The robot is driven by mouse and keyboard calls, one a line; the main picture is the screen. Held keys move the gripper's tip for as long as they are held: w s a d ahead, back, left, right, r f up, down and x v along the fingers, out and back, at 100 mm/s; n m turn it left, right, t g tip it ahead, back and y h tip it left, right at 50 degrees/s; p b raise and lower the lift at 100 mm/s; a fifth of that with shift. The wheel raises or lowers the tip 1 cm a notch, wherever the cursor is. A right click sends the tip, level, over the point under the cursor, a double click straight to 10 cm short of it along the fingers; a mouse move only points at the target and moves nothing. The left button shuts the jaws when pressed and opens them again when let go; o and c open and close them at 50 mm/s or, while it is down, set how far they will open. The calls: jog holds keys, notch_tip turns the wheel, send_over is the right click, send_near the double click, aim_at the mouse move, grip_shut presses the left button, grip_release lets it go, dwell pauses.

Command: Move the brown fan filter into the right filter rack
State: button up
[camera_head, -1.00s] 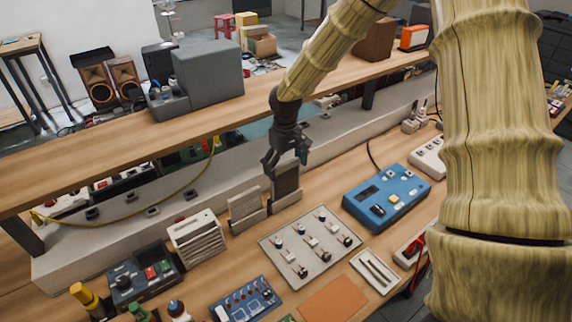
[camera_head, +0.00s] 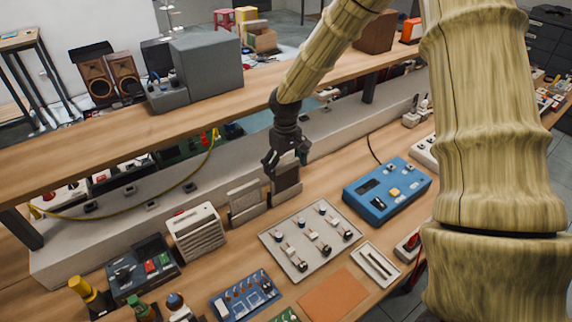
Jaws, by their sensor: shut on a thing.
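The brown fan filter (camera_head: 287,180) is a dark, thin upright panel. It stands in the right filter rack (camera_head: 284,199), a low grey holder on the bench, with its lower edge at or inside the holder; how deep it sits is too small to tell. My gripper (camera_head: 286,161) points down from above and is shut on the filter's top edge. Its fingers partly hide that edge. The left rack (camera_head: 247,213), just to the left, holds a light grey panel (camera_head: 244,195).
A white vented box (camera_head: 196,232) stands left of the racks. A board with switches (camera_head: 311,240) lies in front, and a blue instrument (camera_head: 387,190) sits to the right. The wooden shelf (camera_head: 215,110) runs behind my gripper.

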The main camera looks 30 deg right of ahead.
jog(key=shift+f, duration=0.3)
jog(key=o, duration=0.6)
jog(key=shift+c, duration=0.2)
jog(key=shift+r, duration=0.2)
jog(key=shift+r+p, duration=2.5)
jog(key=shift+r, duration=0.35)
jog(key=shift+r, duration=0.1)
